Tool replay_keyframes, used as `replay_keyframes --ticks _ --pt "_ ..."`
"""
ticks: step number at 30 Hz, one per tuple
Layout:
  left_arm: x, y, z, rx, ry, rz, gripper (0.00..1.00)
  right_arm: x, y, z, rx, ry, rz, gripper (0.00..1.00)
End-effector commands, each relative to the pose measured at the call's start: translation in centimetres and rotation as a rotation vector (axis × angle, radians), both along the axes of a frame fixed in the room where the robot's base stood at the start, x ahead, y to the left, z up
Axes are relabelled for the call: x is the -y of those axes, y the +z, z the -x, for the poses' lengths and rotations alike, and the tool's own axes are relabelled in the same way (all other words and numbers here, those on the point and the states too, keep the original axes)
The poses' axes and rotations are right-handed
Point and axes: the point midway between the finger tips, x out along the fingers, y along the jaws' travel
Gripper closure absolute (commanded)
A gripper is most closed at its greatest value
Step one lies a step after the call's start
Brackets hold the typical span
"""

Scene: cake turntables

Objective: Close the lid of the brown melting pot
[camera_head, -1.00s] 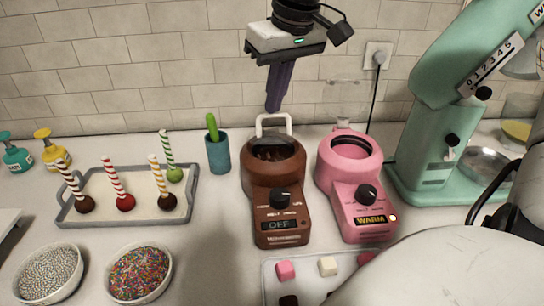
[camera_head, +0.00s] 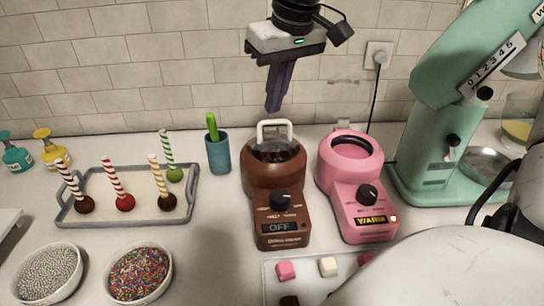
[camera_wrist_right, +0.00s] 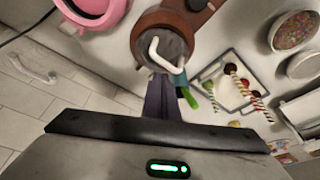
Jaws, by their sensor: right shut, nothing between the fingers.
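The brown melting pot (camera_head: 281,218) stands mid-counter, its display reading OFF. Its clear lid (camera_head: 275,150) with a white handle (camera_head: 274,124) lies over or nearly over the opening; I cannot tell whether it is fully seated. In the right wrist view the pot (camera_wrist_right: 198,20) and the white handle (camera_wrist_right: 155,53) show just beyond the fingers. My right gripper (camera_head: 273,108) is shut and empty, its purple fingers pointing down just above the handle, at the back of the pot. I cannot tell whether they touch the handle. My left gripper is not in view.
A mint mixer (camera_head: 430,145) stands right. A sweets tray (camera_head: 268,283) lies in front.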

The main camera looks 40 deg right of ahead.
Motion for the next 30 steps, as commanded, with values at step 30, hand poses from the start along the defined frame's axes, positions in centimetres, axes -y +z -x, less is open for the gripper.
replay_keyframes --ticks 30 --pt "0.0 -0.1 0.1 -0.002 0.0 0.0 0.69 -0.1 -1.6 0.0 0.0 0.0 -0.001 1.0"
